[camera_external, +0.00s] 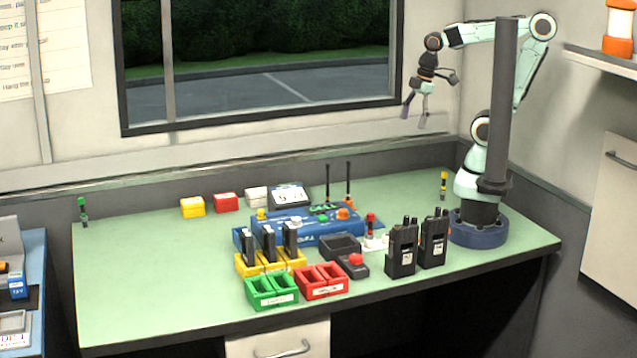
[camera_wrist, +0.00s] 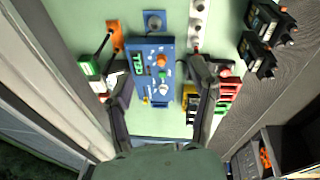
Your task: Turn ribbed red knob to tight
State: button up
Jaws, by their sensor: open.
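A small red-topped post (camera_external: 371,218) stands on a white base (camera_external: 374,242) right of the blue panel; it looks like the red knob, but ribs and any tight marking are too small to make out. A separate round red button (camera_external: 355,259) sits on a dark box in front. My gripper (camera_external: 414,116) is open and empty, high above the back right of the desk, well away from the knob. In the wrist view my gripper (camera_wrist: 161,72) frames the blue panel (camera_wrist: 140,82) below, fingers wide apart. I cannot pick out the red knob surely there.
The blue panel carries orange, green and white knobs. Two black radios (camera_external: 401,248) stand right of the red-topped post. Yellow, green (camera_external: 271,291) and red bins (camera_external: 321,281) crowd the front. Two thin antennas (camera_external: 348,180) rise behind. The desk's left side (camera_external: 140,270) is clear.

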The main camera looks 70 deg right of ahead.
jog(key=w+a+n+t, duration=0.1)
jog(key=w+a+n, duration=0.3)
jog(key=w+n, duration=0.45)
jog(key=w+a+f+n, duration=0.4)
jog(key=w+a+n, duration=0.1)
jog(key=a+n, duration=0.5)
jog(key=n+g, duration=0.3)
jog(key=n, duration=0.3)
send_over(356, 256)
jog(key=shift+h, duration=0.4)
notch_tip(356, 256, down, 14)
jog(key=shift+w+r, duration=0.1)
jog(key=shift+a+f, duration=0.1)
jog(key=shift+f, duration=0.25)
notch_tip(356, 256, down, 6)
grip_shut()
